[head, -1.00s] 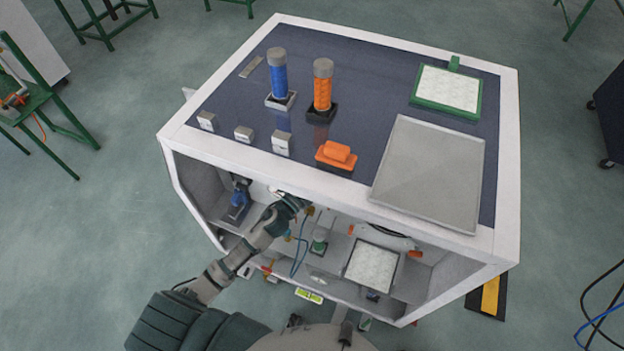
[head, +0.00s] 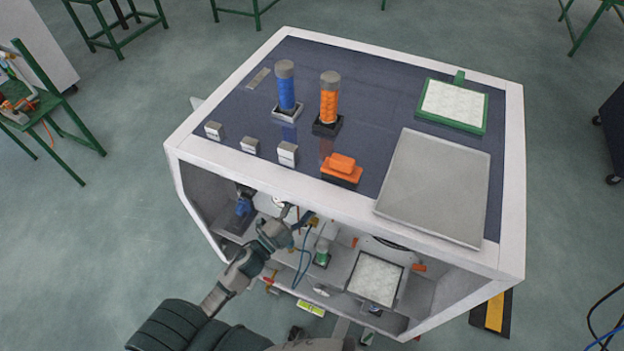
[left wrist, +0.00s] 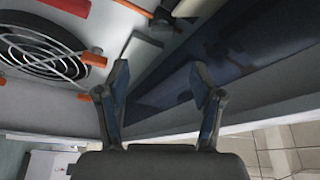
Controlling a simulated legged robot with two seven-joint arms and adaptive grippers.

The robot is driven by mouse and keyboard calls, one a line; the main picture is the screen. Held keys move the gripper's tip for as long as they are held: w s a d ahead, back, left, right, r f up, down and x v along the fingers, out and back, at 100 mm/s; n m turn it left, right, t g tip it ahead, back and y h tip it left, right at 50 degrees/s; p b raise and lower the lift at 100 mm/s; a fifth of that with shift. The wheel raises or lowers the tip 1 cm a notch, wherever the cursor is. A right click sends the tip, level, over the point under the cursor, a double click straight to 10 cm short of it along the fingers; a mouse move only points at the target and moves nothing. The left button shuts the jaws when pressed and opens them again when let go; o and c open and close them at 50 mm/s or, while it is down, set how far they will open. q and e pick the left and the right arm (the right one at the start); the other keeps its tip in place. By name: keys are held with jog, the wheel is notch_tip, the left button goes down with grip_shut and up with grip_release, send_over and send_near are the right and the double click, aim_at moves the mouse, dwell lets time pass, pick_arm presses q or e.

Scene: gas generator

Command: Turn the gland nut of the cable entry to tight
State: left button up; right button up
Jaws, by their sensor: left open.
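My left gripper (head: 298,215) is at the open front of the white generator cabinet (head: 235,163), just below its top front edge. In the left wrist view the two fingers of the gripper (left wrist: 158,82) are spread, with nothing held between them. I cannot tell whether either is the gland nut. In the head view a brass-coloured part (head: 313,223) shows close to the gripper. My right gripper is in neither view.
A round fan grille (left wrist: 38,50) with orange clips (left wrist: 93,58) is left of the fingers in the left wrist view. Inside the cabinet are a blue hose (head: 302,262), a green-based part (head: 322,253) and a pale filter panel (head: 376,277).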

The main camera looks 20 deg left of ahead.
pick_arm(q)
jog(key=a+f+n+g+y, duration=0.2)
jog(key=f+n+y, duration=0.1)
jog(key=f, duration=0.8)
jog(key=a+f+n+g+y, duration=0.2)
jog(key=a+f+n, duration=0.1)
jog(key=f, duration=0.8)
jog(key=s+a+f+n+g+y, duration=0.1)
jog(key=s+f+n+g, duration=0.1)
jog(key=s+f, duration=0.5)
jog(key=s+a+f+n+g+y, duration=0.1)
jog(key=s+f+n+g, duration=0.1)
jog(key=f, duration=0.9)
jog(key=s+d+f+n+g, duration=0.1)
jog(key=s+f+g, duration=0.2)
jog(key=s+f, duration=0.3)
jog(key=s+d+f+n+g, duration=0.1)
jog(key=s+f, duration=0.6)
jog(key=s, duration=0.8)
jog(key=s+d+f+n+g, duration=0.2)
jog(key=s+f+g, duration=0.3)
jog(key=s, duration=0.6)
jog(key=shift+s+f+n+g+y, duration=0.15)
jog(key=shift+f+n+g+y, duration=0.2)
jog(key=shift+f, duration=0.55)
